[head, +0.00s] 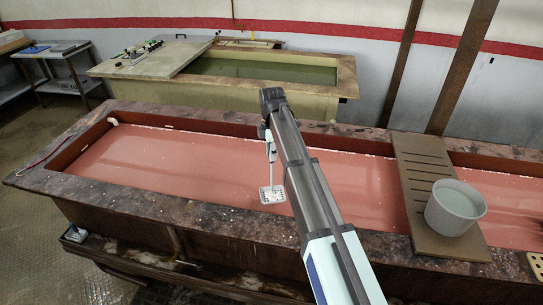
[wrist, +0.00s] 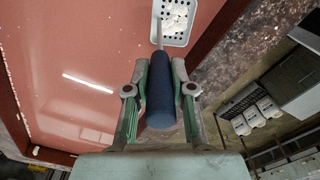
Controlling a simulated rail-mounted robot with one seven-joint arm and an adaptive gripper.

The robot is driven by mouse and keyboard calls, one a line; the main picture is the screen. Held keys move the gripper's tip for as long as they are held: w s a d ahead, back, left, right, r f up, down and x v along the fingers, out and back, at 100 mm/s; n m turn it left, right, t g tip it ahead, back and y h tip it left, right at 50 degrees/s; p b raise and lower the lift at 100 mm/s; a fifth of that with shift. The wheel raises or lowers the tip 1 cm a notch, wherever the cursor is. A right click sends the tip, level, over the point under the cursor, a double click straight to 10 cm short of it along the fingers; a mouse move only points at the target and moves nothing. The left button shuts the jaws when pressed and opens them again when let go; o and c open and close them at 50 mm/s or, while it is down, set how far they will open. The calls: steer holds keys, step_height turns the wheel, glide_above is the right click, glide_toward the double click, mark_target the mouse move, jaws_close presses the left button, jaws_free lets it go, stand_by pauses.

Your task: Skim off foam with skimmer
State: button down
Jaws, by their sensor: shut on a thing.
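My gripper (wrist: 160,78) is shut on the dark blue handle (wrist: 161,95) of the skimmer. The skimmer's pale perforated pan (wrist: 180,38) shows at the top of the wrist view, with white foam lying on it. In the head view the skimmer pan (head: 272,195) hangs below my gripper (head: 270,150), over the bath near its front wall. I cannot tell whether it touches the liquid. The long bath (head: 190,212) holds red liquid (head: 180,165) with scattered small white foam specks. A grey bucket (head: 455,209) with pale contents stands at the right.
The bucket stands on a slotted brown board (head: 418,176) laid across the bath. Two slanted brown posts (head: 462,70) rise behind it. A second tank (head: 265,72) with greenish liquid stands behind. A side table (head: 58,50) is at far left.

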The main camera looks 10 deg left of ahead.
steer(key=shift+r, duration=2.8)
stand_by(1.7)
steer(key=s+a, duration=0.3)
steer(key=s, duration=2.7)
steer(key=shift+a, duration=0.1)
